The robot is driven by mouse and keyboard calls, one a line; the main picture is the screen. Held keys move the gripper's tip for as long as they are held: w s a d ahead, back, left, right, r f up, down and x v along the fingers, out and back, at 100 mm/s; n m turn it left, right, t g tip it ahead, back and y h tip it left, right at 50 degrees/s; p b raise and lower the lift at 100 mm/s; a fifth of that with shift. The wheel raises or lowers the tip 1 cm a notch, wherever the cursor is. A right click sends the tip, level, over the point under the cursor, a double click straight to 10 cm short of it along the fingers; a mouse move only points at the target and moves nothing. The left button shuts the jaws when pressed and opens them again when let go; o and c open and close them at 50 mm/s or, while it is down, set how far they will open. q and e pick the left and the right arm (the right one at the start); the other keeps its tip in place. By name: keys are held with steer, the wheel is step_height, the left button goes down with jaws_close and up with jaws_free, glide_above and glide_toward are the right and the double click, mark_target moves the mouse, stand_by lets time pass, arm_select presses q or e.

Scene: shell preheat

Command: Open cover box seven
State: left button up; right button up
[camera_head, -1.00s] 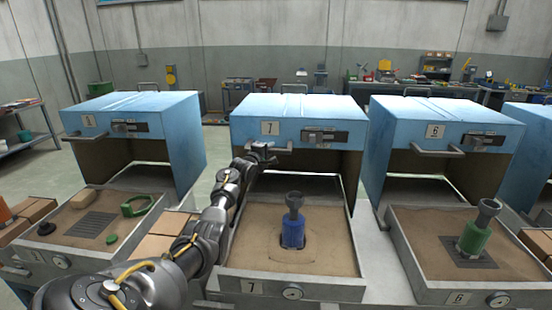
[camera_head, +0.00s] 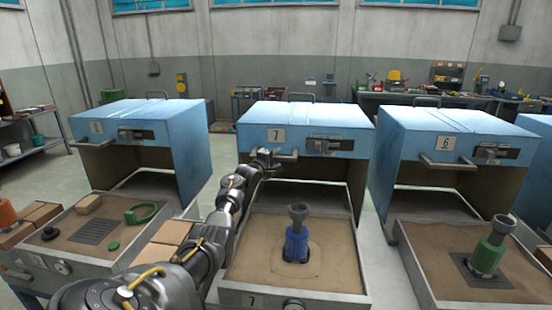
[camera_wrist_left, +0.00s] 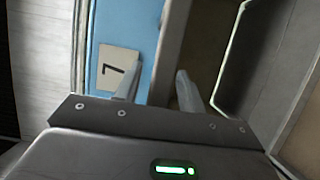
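Cover box seven (camera_head: 340,144) is the blue box in the middle, with a "7" plate, which also shows in the left wrist view (camera_wrist_left: 115,68). It stands raised above its sand tray (camera_head: 335,297), with an open gap below its front. A bar handle (camera_head: 287,157) sits low on its front. My left gripper (camera_head: 264,157) is at the handle's left part. In the left wrist view its fingers (camera_wrist_left: 156,88) are apart, on either side of a grey strip along the blue front. Whether they touch it I cannot tell. My right gripper is not in view.
A blue cylinder with a grey top (camera_head: 297,235) stands in tray seven. Cover box one (camera_head: 140,132) is on the left and cover box six (camera_head: 465,150) on the right. A green cylinder (camera_head: 488,255) stands in tray six. Narrow gaps separate the boxes.

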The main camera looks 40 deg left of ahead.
arm_select(q)
steer(key=shift+s+d, duration=0.15)
steer(key=shift+s, duration=0.35)
steer(key=v, duration=1)
